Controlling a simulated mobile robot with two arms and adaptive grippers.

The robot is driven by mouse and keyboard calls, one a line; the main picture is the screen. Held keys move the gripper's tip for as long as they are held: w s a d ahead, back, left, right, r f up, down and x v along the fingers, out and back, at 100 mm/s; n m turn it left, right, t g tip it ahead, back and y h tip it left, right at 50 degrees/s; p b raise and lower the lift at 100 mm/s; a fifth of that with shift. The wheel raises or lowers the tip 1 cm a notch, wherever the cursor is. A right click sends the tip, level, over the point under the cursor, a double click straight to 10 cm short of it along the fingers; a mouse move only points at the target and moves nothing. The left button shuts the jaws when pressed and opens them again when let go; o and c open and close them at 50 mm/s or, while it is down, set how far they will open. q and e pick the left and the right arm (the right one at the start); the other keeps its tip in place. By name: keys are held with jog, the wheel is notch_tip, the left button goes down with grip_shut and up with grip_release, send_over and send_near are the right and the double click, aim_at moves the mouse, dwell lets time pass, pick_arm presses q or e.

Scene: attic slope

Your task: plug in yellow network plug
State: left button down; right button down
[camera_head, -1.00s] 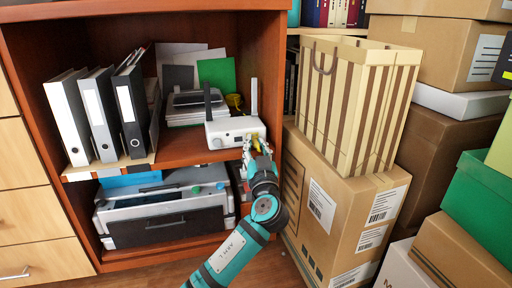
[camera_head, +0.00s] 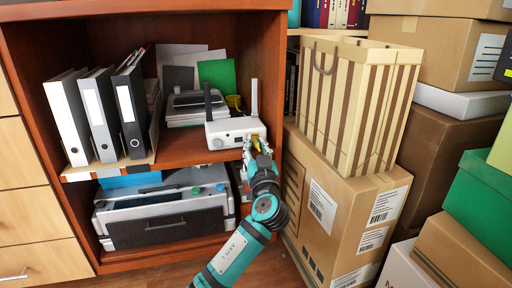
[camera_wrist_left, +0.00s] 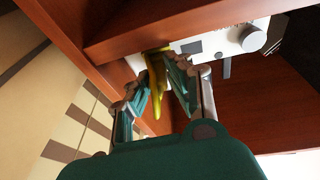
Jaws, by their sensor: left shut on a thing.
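The white router (camera_head: 236,133) with two upright antennas stands on the cabinet's middle shelf. It also shows in the left wrist view (camera_wrist_left: 220,43), with a round knob on its face. My left gripper (camera_head: 250,147) is at the right part of the router's front, at the shelf edge. In the left wrist view my left gripper (camera_wrist_left: 160,78) is shut on the yellow network plug (camera_wrist_left: 154,72), whose yellow cable hangs between the fingers. The plug's tip is close to the router's face. I cannot tell whether it is in a socket. My right gripper is not in view.
The cabinet's right side wall (camera_head: 267,80) is close beside my left gripper. Binders (camera_head: 98,112) stand left on the shelf, and a printer (camera_head: 165,212) sits below. A striped bag (camera_head: 340,105) stands on a cardboard box (camera_head: 350,215) to the right.

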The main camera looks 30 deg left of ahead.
pick_arm(q)
jog(key=shift+w+b, duration=0.1)
jog(key=shift+b, duration=0.2)
dwell(0.4)
jog(key=c, duration=1.2)
grip_release()
jog(key=shift+a, duration=0.1)
jog(key=shift+o, duration=0.2)
jog(key=b+v, duration=0.1)
jog(key=v, duration=0.5)
notch_tip(320, 180, up, 10)
